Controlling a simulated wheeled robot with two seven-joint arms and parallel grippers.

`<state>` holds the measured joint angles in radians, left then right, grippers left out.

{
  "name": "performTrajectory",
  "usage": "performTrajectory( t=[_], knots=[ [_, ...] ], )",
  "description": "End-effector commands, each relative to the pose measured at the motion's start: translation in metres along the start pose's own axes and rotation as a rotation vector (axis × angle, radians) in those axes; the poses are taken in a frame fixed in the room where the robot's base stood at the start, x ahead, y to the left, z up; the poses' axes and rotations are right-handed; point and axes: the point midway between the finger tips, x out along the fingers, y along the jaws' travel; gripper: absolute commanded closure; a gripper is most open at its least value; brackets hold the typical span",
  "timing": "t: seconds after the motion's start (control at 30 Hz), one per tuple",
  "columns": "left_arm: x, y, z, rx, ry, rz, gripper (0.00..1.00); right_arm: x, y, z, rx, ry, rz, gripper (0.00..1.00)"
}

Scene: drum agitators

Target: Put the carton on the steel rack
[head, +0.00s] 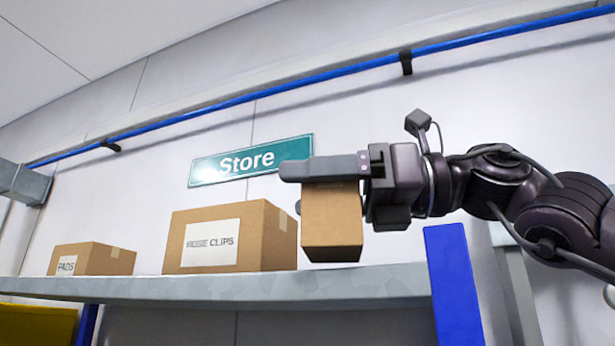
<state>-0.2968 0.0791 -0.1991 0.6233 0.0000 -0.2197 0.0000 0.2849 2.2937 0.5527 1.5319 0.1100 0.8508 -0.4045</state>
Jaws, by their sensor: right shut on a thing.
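A small brown carton (332,222) is held in my right gripper (305,188), whose arm comes in from the right. One finger lies across the carton's upper part and the tip of the other shows at its left side. The carton is at the front edge of the steel rack's grey shelf (230,290), near its right end. I cannot tell whether its underside touches the shelf. My left gripper is not in view.
A larger box labelled HOSE CLIPS (230,237) stands on the shelf left of the carton. A box labelled PADS (92,259) stands farther left. A blue upright (453,285) rises at the shelf's right end. A green Store sign (250,161) is on the wall behind.

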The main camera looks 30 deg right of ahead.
Motion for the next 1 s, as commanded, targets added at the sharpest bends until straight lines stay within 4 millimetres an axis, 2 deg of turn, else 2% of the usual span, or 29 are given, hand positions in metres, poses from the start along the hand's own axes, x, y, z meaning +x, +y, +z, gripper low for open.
performTrajectory(
  t=[0.7,0.93,1.0],
  knots=[
    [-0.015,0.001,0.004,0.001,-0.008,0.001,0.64,-0.015,-0.057,0.0,0.002,-0.002,-0.001,0.46],
    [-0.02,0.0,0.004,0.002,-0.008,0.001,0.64,-0.019,-0.071,-0.001,0.001,-0.001,0.0,0.46],
    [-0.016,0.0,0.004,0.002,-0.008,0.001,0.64,-0.019,-0.071,-0.006,-0.001,-0.001,0.001,0.46]
  ],
)
